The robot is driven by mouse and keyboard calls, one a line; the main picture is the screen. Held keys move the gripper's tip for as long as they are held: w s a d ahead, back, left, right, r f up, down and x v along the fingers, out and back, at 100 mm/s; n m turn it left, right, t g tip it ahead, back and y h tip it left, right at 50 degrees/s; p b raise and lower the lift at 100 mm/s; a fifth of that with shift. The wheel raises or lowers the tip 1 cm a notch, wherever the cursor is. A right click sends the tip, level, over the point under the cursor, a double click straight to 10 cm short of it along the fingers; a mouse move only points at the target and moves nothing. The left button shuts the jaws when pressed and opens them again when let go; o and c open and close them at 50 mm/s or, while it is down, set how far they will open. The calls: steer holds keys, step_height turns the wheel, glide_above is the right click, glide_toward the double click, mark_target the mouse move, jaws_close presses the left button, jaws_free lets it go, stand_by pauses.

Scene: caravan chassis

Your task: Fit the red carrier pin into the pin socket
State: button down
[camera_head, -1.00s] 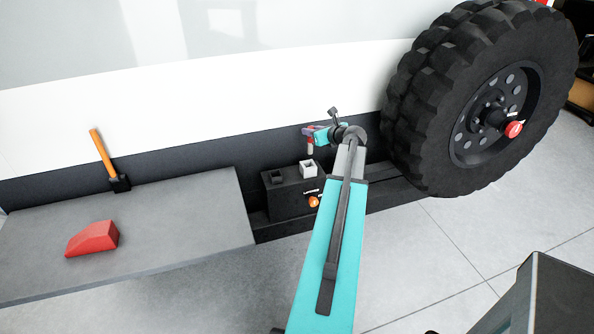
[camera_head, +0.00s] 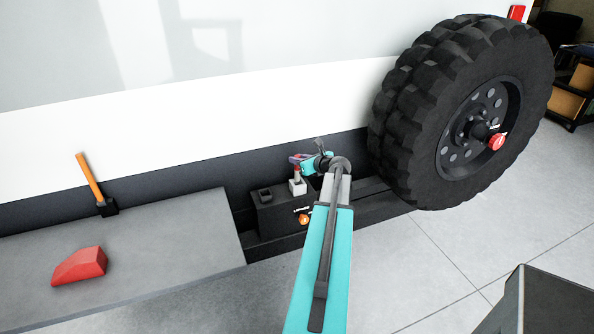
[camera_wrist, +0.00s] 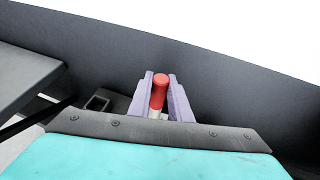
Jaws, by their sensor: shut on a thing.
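My gripper (camera_head: 298,160) is shut on the red carrier pin (camera_head: 297,175), which has a red head and a pale shaft. In the wrist view, the pin's red head (camera_wrist: 159,88) stands between the two purple fingers (camera_wrist: 160,98). The pin is roughly upright over a white square socket (camera_head: 298,188) on top of a black box (camera_head: 280,215). The shaft's lower end meets the socket's outline; I cannot tell whether it is inside. A black square socket (camera_head: 264,195) beside it, to the left, also shows in the wrist view (camera_wrist: 97,103).
An orange knob (camera_head: 304,219) is on the box's front. A large tyre (camera_head: 400,130) stands close on the right. A grey bench (camera_head: 150,245) on the left bears a red wedge (camera_head: 80,266) and an orange-handled hammer (camera_head: 92,180). The caravan wall (camera_head: 200,120) rises behind.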

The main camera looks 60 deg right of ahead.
steer(key=shift+f, duration=0.65)
steer(key=shift+f, duration=0.1)
steer(key=shift+f+p, duration=0.5)
steer(key=shift+f, duration=1.3)
steer(key=shift+f, duration=0.15)
steer(key=c, duration=1.6)
jaws_free()
steer(key=shift+c, duration=0.2)
